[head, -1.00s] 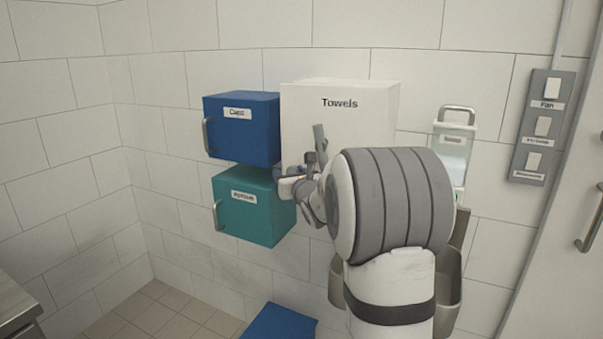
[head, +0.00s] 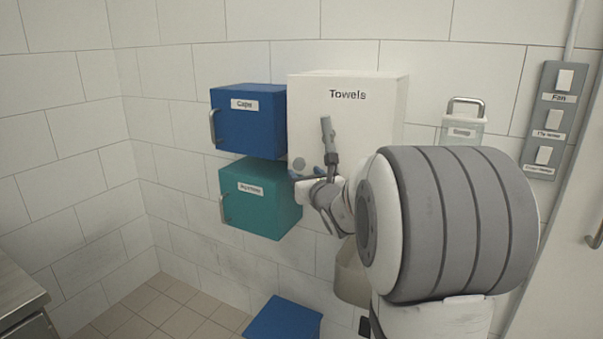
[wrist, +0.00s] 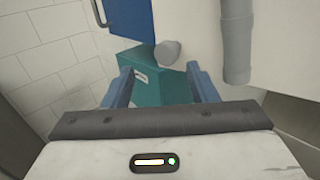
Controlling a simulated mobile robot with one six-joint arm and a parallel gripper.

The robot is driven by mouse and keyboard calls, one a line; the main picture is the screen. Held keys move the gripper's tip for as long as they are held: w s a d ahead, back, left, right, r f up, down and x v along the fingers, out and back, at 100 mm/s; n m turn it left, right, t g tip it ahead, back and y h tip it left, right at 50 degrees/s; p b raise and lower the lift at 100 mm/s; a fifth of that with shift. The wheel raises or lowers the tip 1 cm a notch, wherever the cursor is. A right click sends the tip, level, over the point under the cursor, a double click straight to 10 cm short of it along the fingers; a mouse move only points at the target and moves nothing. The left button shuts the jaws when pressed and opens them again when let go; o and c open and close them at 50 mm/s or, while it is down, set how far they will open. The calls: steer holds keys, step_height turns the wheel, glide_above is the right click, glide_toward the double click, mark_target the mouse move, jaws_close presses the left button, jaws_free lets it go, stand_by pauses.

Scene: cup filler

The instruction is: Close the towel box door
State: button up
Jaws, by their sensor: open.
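The white towel box (head: 375,110), lettered "Towels", is on the wall. Its front looks flat, with no open gap visible, though its lower part is hidden by my arm. A grey upright handle (head: 328,138) and a round grey knob (head: 299,164) stand out from the front. In the wrist view, the handle (wrist: 237,40) is right of my gripper and the knob (wrist: 168,52) is just ahead, between the lines of the fingers. My gripper (wrist: 159,75) is open and empty, with blue fingers apart. In the head view, it is at the box's lower left front.
A blue "Caps" box (head: 248,128) and a teal box (head: 255,200) are left of the towel box. A clear soap dispenser (head: 462,130) and a switch panel (head: 550,120) are to the right. A blue bin (head: 284,322) stands below.

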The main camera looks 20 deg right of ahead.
steer(key=shift+s, duration=0.4)
steer(key=shift+c, duration=0.5)
